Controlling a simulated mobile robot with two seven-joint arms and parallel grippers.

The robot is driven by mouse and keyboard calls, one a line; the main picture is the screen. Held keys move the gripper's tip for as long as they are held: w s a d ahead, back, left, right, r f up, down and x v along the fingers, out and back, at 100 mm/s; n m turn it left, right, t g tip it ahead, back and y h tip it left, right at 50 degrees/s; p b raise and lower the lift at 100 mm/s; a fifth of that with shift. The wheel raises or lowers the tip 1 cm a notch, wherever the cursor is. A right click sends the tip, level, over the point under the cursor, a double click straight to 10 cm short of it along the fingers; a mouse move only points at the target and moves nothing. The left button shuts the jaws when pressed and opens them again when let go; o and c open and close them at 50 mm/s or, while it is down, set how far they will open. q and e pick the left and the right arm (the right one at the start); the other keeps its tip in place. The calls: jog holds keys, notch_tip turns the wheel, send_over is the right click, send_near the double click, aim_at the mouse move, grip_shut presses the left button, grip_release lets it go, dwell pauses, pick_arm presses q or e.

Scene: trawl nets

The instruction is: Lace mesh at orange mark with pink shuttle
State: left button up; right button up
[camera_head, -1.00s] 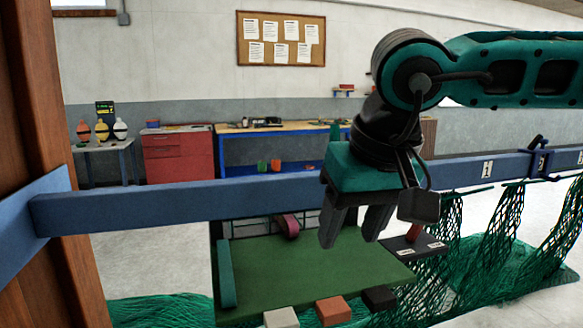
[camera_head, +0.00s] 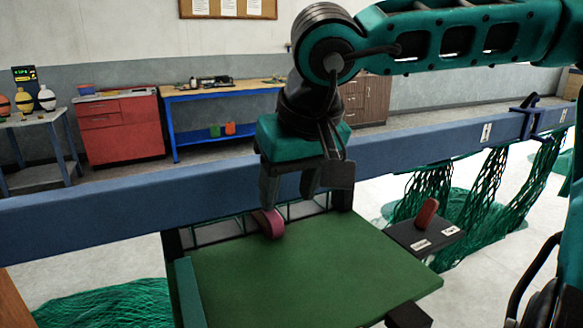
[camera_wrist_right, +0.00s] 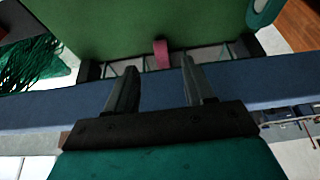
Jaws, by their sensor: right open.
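The pink shuttle (camera_head: 268,222) stands in a rack (camera_head: 222,230) along the far edge of the green board, just below the blue beam. My right gripper (camera_head: 289,205) is open, its fingers pointing down in front of the beam, slightly right of the shuttle. In the right wrist view, the shuttle (camera_wrist_right: 161,54) shows between and beyond the two fingertips of my right gripper (camera_wrist_right: 162,75), and the jaws hold nothing. Green mesh (camera_head: 485,200) hangs from the beam at the right. I cannot make out an orange mark. My left gripper is not in view.
The blue beam (camera_head: 110,205) crosses the whole view behind the green board (camera_head: 310,265). A dark plate (camera_head: 400,232) with white labels and a red piece (camera_head: 427,212) sits right of the board. Green netting (camera_head: 105,305) lies on the floor at left.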

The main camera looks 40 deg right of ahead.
aim_at(279, 228)
jog(key=b+x, duration=0.1)
jog(key=x, duration=0.8)
jog(key=shift+r, duration=0.1)
jog(key=shift+c, duration=0.2)
jog(key=shift+c, duration=0.8)
grip_shut()
jog(key=shift+o, duration=1)
grip_release()
